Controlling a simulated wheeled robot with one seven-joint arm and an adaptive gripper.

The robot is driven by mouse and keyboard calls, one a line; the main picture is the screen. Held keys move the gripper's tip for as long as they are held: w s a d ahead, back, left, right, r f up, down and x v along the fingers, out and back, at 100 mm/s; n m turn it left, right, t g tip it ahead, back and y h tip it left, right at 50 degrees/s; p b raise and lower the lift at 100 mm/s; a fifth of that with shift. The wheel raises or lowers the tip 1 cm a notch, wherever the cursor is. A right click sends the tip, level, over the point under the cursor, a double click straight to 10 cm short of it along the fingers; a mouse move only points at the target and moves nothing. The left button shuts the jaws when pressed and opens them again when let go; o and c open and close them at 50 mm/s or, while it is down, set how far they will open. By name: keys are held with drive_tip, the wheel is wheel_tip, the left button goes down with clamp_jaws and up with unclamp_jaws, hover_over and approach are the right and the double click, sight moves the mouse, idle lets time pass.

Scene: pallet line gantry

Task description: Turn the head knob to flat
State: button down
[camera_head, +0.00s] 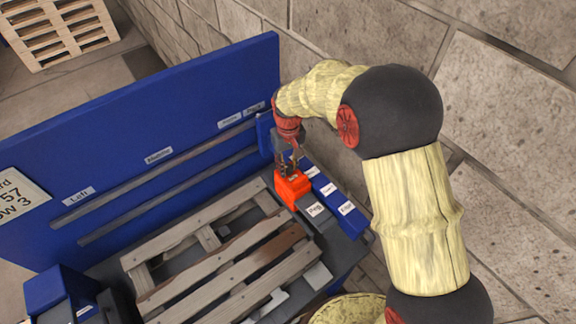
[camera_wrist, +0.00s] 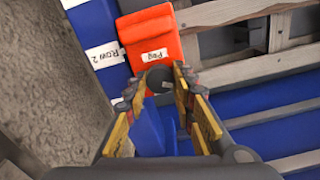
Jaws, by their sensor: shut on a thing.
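In the wrist view, a dark round knob (camera_wrist: 158,77) sits between my fingertips, at the near edge of an orange-red block (camera_wrist: 150,35) with a white label that seems to read "Peg". My gripper (camera_wrist: 155,84) is shut on this knob, which I take for the head knob. In the head view, my gripper (camera_head: 287,158) points down at the orange-red block (camera_head: 291,188), at the right end of the blue panel. The knob is hidden there by the fingers. I cannot read its setting or find a "flat" mark.
A blue panel (camera_head: 150,150) with rails and labels stands behind a wooden pallet (camera_head: 215,262). A grey block labelled "Peg" (camera_head: 316,211) and blue labelled parts (camera_head: 347,208) sit beside the orange-red block.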

sight(289, 166)
drive_tip(key=m, duration=1.3)
drive_tip(key=shift+b, duration=0.3)
idle(0.4)
drive_tip(key=c, duration=1.5)
unclamp_jaws()
drive_tip(key=shift+r, duration=0.1)
wheel_tip(289, 166, up, 12)
drive_tip(key=shift+f, duration=0.1)
